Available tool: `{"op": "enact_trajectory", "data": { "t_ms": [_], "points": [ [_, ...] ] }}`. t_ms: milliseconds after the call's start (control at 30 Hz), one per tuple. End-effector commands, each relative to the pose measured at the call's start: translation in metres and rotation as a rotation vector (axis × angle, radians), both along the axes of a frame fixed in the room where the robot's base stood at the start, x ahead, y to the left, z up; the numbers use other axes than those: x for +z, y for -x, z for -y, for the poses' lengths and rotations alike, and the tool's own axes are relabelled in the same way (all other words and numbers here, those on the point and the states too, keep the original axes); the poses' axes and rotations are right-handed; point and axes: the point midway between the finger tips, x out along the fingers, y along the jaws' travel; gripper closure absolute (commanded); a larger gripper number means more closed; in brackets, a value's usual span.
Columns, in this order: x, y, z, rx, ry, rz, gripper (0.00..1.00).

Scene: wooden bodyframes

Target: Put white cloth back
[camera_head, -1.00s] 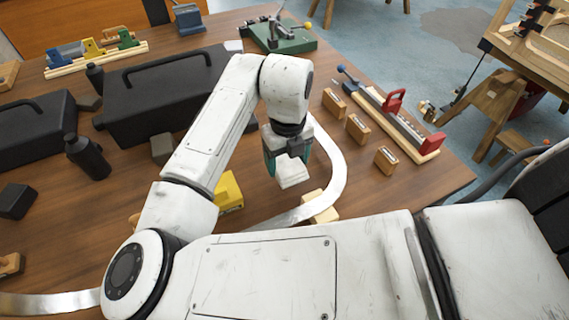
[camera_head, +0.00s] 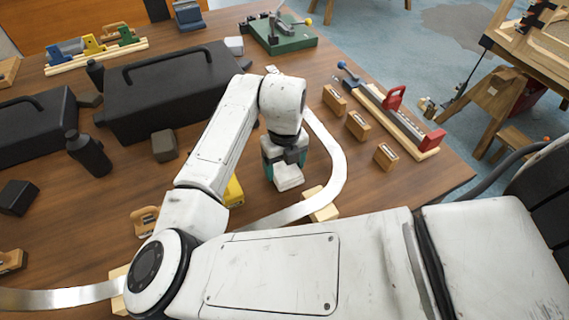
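The white cloth (camera_head: 288,177) looks like a small folded white block. It is at the lower end of my gripper (camera_head: 284,168), between its teal-sided fingers, above the wooden table near the middle of the picture. My gripper points down and appears shut on it. The inner finger faces are partly hidden, and I cannot tell the exact gap between the cloth and the table. A second small white block-like item (camera_head: 234,46) sits at the back of the table, beside the black toolbox.
A curved metal strip (camera_head: 333,160) passes right of my gripper, with a wooden block (camera_head: 320,205) near it. Several small wooden blocks (camera_head: 357,127) and a long clamp (camera_head: 400,120) lie right. A black toolbox (camera_head: 165,95) stands left; a yellow item (camera_head: 233,190) is partly hidden.

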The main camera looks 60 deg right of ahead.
Motion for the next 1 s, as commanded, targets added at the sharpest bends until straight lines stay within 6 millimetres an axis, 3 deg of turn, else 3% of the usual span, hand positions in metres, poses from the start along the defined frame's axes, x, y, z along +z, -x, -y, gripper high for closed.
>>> {"op": "enact_trajectory", "data": {
  "t_ms": [200,567,1000],
  "points": [
    [0.000,0.000,0.000,0.000,-0.001,-0.001,0.01],
    [0.007,0.000,0.000,0.000,0.001,0.001,0.01],
    [0.090,0.000,0.000,-0.002,-0.001,0.003,0.01]
  ]
}}
